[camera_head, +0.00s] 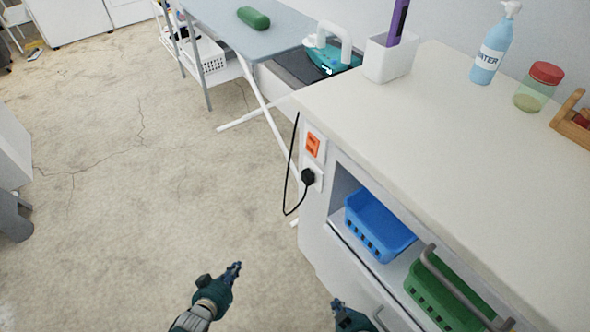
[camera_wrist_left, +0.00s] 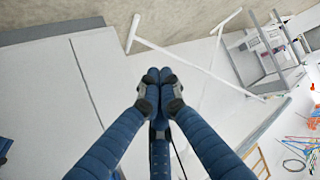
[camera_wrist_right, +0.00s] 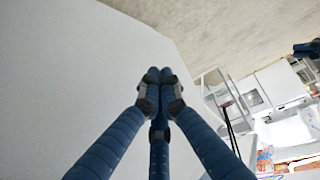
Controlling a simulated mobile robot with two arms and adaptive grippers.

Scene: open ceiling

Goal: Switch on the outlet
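The outlet is on the end panel of the white cabinet. Its orange switch (camera_head: 313,145) sits in a white plate, above a socket with a black plug (camera_head: 308,177) in it. A black cord hangs from the plug in a loop. I cannot tell the switch's position. My left gripper (camera_head: 237,268) is low and left of the outlet, apart from it. My right gripper (camera_head: 337,303) is at the bottom edge, below the outlet beside the cabinet. In the left wrist view my left fingertips (camera_wrist_left: 159,74) meet with nothing between them. In the right wrist view my right fingertips (camera_wrist_right: 159,74) also meet, empty.
An ironing board (camera_head: 235,38) with an iron stands behind.

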